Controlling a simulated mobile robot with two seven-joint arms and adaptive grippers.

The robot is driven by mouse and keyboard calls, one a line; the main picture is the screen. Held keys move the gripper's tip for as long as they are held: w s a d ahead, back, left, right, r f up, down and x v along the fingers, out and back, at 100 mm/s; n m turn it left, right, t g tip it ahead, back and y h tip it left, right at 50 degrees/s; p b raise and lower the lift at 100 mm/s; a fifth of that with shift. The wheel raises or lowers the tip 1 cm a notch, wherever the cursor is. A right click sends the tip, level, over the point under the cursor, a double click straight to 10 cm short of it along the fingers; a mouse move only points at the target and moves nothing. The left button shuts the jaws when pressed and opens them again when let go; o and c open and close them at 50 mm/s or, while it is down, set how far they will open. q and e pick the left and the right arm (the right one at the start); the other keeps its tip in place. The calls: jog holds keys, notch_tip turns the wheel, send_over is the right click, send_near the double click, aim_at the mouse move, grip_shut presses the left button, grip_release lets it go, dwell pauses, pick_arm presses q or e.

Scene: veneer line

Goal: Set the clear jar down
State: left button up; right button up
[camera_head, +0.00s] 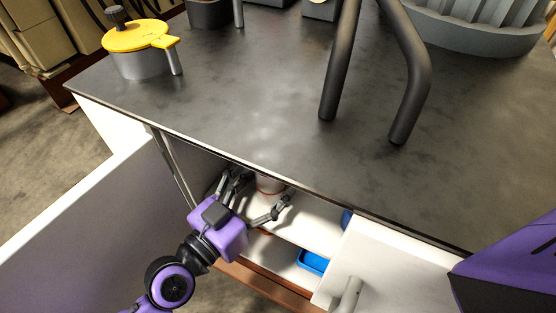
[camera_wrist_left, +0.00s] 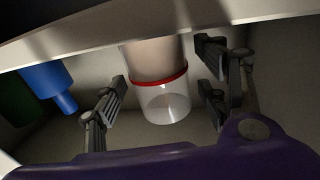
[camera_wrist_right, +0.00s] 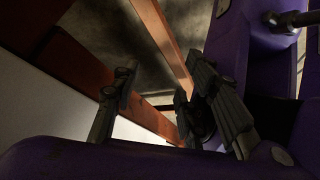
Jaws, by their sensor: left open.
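The clear jar (camera_wrist_left: 165,103) shows in the left wrist view, with a red band around it and a beige part on the other side of the band. In the head view the jar (camera_head: 268,186) is partly visible inside the open cabinet, under the worktop edge. My left gripper (camera_head: 257,196) is open inside the cabinet, with its fingers (camera_wrist_left: 157,95) on either side of the jar. Gaps show between the fingers and the jar in the left wrist view. My right gripper (camera_wrist_right: 165,100) is open and empty in the right wrist view; it is out of the head view.
A blue bottle (camera_wrist_left: 48,82) and a dark green thing (camera_wrist_left: 14,125) stand beside the jar. A blue tray (camera_head: 312,262) is lower in the cabinet. The worktop (camera_head: 250,110) overhangs the opening. A white door (camera_head: 85,215) stands open left. A yellow-lidded pot (camera_head: 137,50) sits on top.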

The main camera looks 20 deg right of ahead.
pick_arm(q)
jog(key=shift+r, duration=0.1)
jog(key=shift+a, duration=0.2)
jog(key=b+v, duration=0.4)
jog(key=v, duration=0.7)
jog(key=shift+s+a, duration=0.2)
jog(key=shift+a, duration=0.05)
pick_arm(e)
jog(key=f, duration=0.3)
jog(key=shift+s+d+f, duration=0.35)
jog(key=shift+f, duration=0.05)
pick_arm(q)
jog(key=shift+r, duration=0.1)
pick_arm(e)
jog(key=shift+r, duration=0.15)
